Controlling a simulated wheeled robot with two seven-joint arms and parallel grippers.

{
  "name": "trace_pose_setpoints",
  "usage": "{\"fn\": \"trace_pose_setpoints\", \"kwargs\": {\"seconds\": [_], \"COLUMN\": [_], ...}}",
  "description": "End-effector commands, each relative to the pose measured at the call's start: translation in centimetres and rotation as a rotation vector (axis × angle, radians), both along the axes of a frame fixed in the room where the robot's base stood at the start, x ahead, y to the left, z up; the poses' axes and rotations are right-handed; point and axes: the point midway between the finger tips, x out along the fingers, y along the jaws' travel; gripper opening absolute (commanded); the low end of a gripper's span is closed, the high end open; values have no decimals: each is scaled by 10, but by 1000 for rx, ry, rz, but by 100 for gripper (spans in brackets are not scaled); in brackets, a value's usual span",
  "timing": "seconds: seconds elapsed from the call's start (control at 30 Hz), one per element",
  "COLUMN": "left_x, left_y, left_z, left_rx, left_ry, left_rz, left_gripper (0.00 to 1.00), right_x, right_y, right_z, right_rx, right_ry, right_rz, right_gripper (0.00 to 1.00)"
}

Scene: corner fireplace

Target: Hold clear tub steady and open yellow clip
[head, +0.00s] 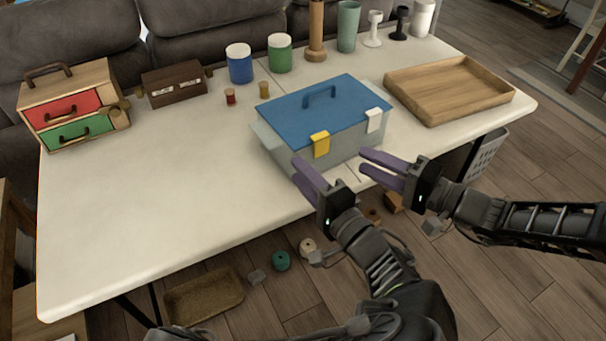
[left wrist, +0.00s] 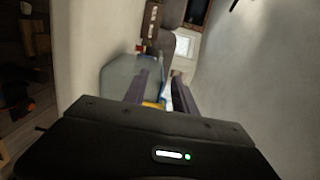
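The clear tub (head: 338,156), greyish and see-through, stands on the table with a blue lid (head: 330,108) on it. The yellow clip (head: 320,144) lies over the lid's front edge and down the front wall; a white clip (head: 374,120) is to its right. My left gripper (head: 298,168) is open and empty at the tub's front left, just below the yellow clip. In the left wrist view its fingers (left wrist: 160,88) stand apart, with a bit of yellow between them. My right gripper (head: 362,161) is open and empty in front of the tub's right part. Contact with the tub is unclear.
A wooden tray (head: 450,110) lies right of the tub. Blue (head: 239,65) and green (head: 280,55) jars stand behind it. A small drawer chest (head: 72,115) and a brown box (head: 174,84) are at left. The table's front left is clear.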

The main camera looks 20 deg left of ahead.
Motion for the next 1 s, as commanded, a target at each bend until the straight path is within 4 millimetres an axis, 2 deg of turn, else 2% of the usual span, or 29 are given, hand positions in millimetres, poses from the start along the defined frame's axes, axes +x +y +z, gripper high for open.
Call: {"fn": "trace_pose_setpoints", "kwargs": {"seconds": [0.27,0.73,1.0], "left_x": [12,61,74], "left_y": [16,79,94], "left_z": [0,-1,-1], "left_rx": [1,1,-2], "left_ry": [1,2,1], "left_rz": [3,2,-2], "left_gripper": [33,33,33], "right_x": [0,0,0], "right_y": [0,0,0], "right_z": [0,0,0], "right_rx": [0,0,0], "right_ry": [0,0,0], "right_rz": [0,0,0], "right_gripper": [36,36,36]}}
